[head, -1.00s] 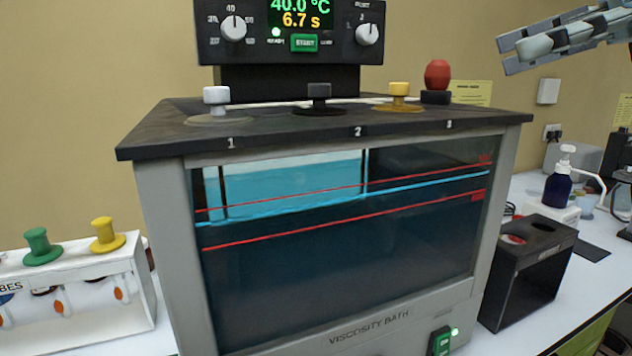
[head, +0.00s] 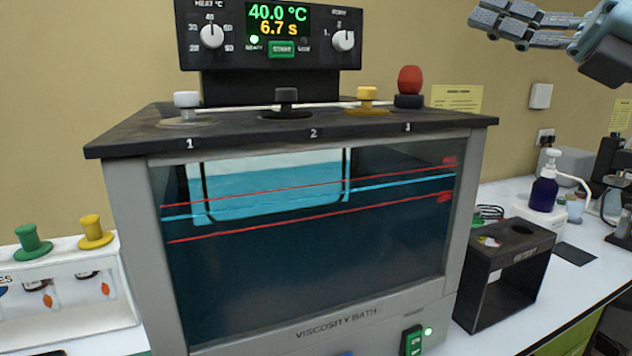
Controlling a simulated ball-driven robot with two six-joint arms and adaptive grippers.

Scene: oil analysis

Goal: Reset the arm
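My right gripper (head: 508,24) is at the upper right, raised in the air against the wall, to the right of the viscosity bath and above bench height. Its fingers point left and nothing shows between them. From this side angle I cannot tell how far apart the fingertips are. My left gripper is not in view. The viscosity bath (head: 120,190) stands in the middle, with white, black and yellow knobs on its lid and a red bulb (head: 410,80) at the back right. Its control panel (head: 330,52) reads 40.0 °C and 6.7 s.
A white tube rack (head: 60,318) with green and yellow stoppers stands at the left. A black open-fronted box (head: 480,305) stands right of the bath, with a dark blue pump bottle (head: 543,190) behind it.

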